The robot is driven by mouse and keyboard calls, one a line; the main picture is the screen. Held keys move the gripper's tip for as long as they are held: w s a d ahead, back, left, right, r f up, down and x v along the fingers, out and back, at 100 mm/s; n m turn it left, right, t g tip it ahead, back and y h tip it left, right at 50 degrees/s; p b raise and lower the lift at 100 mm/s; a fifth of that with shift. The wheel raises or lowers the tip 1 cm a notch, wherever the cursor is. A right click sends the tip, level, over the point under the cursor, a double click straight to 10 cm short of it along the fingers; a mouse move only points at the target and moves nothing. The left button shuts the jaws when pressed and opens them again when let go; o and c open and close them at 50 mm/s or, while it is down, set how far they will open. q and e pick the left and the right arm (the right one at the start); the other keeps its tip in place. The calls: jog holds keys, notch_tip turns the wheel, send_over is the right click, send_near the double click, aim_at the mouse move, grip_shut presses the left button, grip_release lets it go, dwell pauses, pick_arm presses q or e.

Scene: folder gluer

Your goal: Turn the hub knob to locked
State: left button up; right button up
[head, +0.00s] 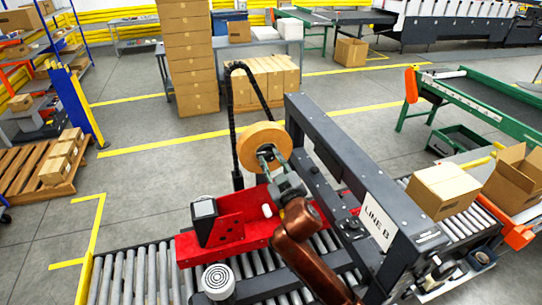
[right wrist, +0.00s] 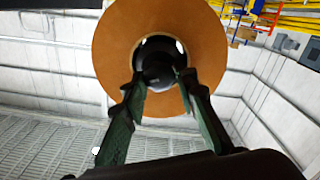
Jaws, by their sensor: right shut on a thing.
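A tan tape roll (head: 263,139) stands upright on its hub above the red tape machine (head: 222,236). In the right wrist view the roll (right wrist: 115,45) fills the upper middle, with the dark hub knob (right wrist: 158,66) at its center. My right gripper (head: 268,155) reaches to the hub from the front. In the wrist view its two fingers (right wrist: 160,84) are on either side of the knob, shut on it. The knob's lock marking cannot be read. In the head view the gripper mostly hides the knob. My left gripper is not in view.
A dark frame marked LINE B (head: 375,219) stands close to the right of my arm. A closed carton (head: 443,190) and an open carton (head: 514,178) are farther right. A black cable chain (head: 233,130) rises left of the roll. Grey rollers (head: 130,275) run below.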

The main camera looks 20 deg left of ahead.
jog(key=n+p, duration=0.3)
jog(key=n, duration=0.3)
jog(key=shift+n+p, duration=0.3)
jog(key=shift+p, duration=0.05)
jog(key=n+p, duration=0.1)
jog(key=n, duration=0.2)
jog(key=shift+p, duration=0.4)
jog(key=shift+a+f+n+p, duration=0.15)
jog(key=shift+n+p, duration=0.55)
jog(key=shift+n, duration=1)
jog(key=o, duration=1.1)
jog(key=shift+s, duration=0.15)
